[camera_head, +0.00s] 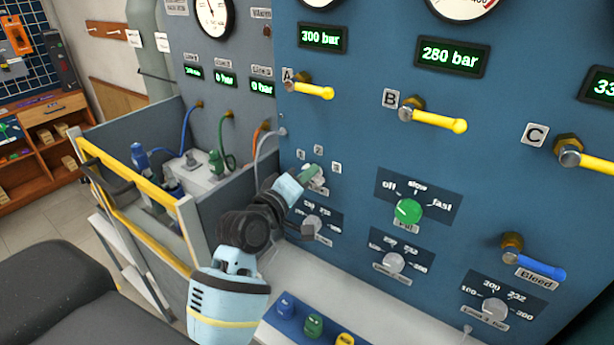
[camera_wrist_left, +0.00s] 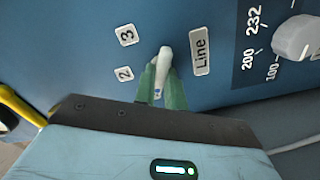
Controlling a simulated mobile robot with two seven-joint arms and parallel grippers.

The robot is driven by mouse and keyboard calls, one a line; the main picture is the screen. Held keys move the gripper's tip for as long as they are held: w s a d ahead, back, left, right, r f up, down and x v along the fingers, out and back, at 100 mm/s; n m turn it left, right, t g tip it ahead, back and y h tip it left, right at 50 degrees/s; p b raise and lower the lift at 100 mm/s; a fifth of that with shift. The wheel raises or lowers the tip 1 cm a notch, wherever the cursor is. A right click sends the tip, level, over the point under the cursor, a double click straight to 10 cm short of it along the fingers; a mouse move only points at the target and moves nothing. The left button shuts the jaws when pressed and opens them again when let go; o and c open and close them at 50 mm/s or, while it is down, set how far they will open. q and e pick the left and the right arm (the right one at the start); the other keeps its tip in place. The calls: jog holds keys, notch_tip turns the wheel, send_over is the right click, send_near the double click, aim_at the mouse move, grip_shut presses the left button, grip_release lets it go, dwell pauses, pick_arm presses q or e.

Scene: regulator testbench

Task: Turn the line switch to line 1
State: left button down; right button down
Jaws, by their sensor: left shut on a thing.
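The line switch is a small pale knob (camera_wrist_left: 165,67) on the blue panel. In the wrist view the green fingertips of my left gripper (camera_wrist_left: 161,88) are on either side of it, shut on it. The "Line" label (camera_wrist_left: 200,51) is beside the knob, and the position labels "3" (camera_wrist_left: 127,35) and "2" (camera_wrist_left: 123,73) are on its other side. In the head view my left gripper (camera_head: 313,177) reaches the panel just below three small position labels and covers most of the knob. Which position the knob points to cannot be told.
A grey selector knob (camera_head: 312,224) is just below my gripper, and a green knob (camera_head: 408,210) is to the right. Yellow lever A (camera_head: 312,90) is above. A grey hose (camera_head: 266,147) and a yellow-railed bin (camera_head: 135,200) are left of the arm.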

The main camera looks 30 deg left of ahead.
pick_arm(q)
jog(key=c, duration=1.5)
grip_release()
jog(key=shift+o, duration=0.2)
jog(key=shift+s, duration=0.15)
jog(key=s+a, duration=0.1)
jog(key=s, duration=0.6)
jog(key=shift+s+b, duration=0.25)
jog(key=shift+b, duration=0.05)
